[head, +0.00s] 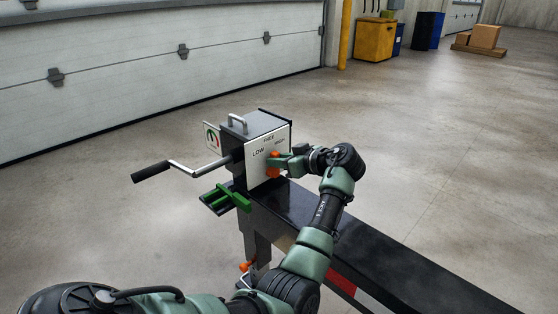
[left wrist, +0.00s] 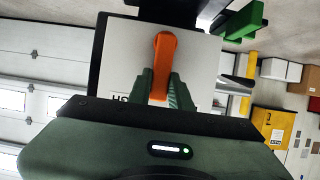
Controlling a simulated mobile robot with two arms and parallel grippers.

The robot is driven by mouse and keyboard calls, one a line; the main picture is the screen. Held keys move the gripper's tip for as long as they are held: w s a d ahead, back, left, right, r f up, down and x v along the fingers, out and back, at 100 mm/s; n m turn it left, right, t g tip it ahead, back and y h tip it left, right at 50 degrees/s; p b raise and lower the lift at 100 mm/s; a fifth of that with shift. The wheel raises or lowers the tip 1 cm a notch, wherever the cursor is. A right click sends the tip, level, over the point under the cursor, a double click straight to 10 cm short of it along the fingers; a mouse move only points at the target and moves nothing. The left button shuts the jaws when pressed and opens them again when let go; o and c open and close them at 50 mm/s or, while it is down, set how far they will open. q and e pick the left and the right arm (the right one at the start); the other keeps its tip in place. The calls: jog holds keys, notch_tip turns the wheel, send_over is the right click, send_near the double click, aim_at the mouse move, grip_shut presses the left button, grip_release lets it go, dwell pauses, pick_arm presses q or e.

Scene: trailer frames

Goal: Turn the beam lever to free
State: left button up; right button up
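The orange beam lever (head: 273,172) is on the white front plate (head: 258,165) of a box with a grey top handle. The plate reads FREE at the top, LOW at the left and HIGH at the right. My left gripper (head: 281,162) is at the plate, below the HIGH label, and partly covers the lever. In the left wrist view the lever (left wrist: 163,60) runs between my left fingers (left wrist: 163,82). Both fingertips lie close against its sides, and they look shut on it. Which label the lever points at is hard to tell. My right gripper is not in view.
A crank with a black grip (head: 150,171) sticks out left of the box. Green parts (head: 240,197) sit below it. A long dark beam (head: 390,255) runs to the lower right. A yellow post (head: 345,35) and yellow bin (head: 374,40) stand far behind; the floor at right is open.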

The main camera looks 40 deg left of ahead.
pick_arm(q)
jog(key=o, duration=0.4)
jog(key=shift+a, duration=0.15)
jog(key=p+v, duration=0.1)
jog(key=v, duration=0.7)
